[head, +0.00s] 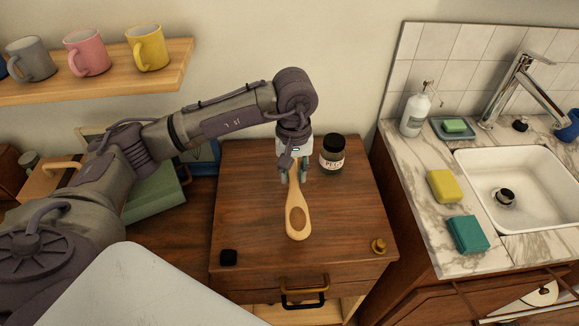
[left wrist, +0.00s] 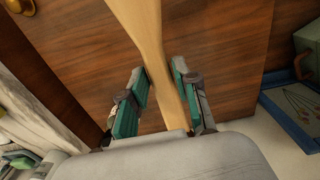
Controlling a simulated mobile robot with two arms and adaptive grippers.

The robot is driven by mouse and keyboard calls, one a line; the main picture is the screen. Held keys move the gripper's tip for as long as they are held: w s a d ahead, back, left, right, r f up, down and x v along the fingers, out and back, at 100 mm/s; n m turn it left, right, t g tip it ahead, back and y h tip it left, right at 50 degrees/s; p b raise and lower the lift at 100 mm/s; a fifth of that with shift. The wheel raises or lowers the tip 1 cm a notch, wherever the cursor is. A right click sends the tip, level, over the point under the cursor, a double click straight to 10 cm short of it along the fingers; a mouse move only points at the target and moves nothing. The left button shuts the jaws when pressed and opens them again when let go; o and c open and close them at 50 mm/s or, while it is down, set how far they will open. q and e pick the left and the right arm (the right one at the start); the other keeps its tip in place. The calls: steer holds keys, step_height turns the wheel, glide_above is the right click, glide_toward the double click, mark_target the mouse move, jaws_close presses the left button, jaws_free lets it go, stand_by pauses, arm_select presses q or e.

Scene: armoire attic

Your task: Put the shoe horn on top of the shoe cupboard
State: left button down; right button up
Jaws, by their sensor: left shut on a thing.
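The shoe horn (head: 298,222), a pale wooden piece with a spoon-like end and a darker oval, is over the top of the brown wooden shoe cupboard (head: 250,215). My left gripper (head: 293,178) points down and is shut on its narrow handle, with the broad end toward the cupboard's front. In the left wrist view the handle of the shoe horn (left wrist: 146,35) runs between the green pads of the gripper (left wrist: 158,92), with the brown cupboard top (left wrist: 80,55) behind it. I cannot tell whether the shoe horn touches the top. My right gripper is not in view.
A dark labelled jar (head: 332,153) stands close right of the gripper. A small black block (head: 228,257) and a brass knob-like piece (head: 378,246) sit near the front corners. The marble sink counter (head: 415,190) is right; a mug shelf (head: 100,80) is upper left.

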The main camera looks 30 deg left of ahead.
arm_select(q)
steer(key=p, duration=0.2)
glide_above(275, 179)
step_height(275, 179, down, 6)
steer(key=shift+r, duration=0.1)
steer(key=shift+w, duration=0.1)
step_height(275, 179, down, 4)
steer(key=shift+p, duration=0.5)
steer(key=shift+f+b, duration=0.25)
steer(key=shift+b, duration=0.05)
steer(key=c, duration=0.9)
jaws_free()
steer(key=shift+o, duration=0.2)
steer(key=shift+r, duration=0.1)
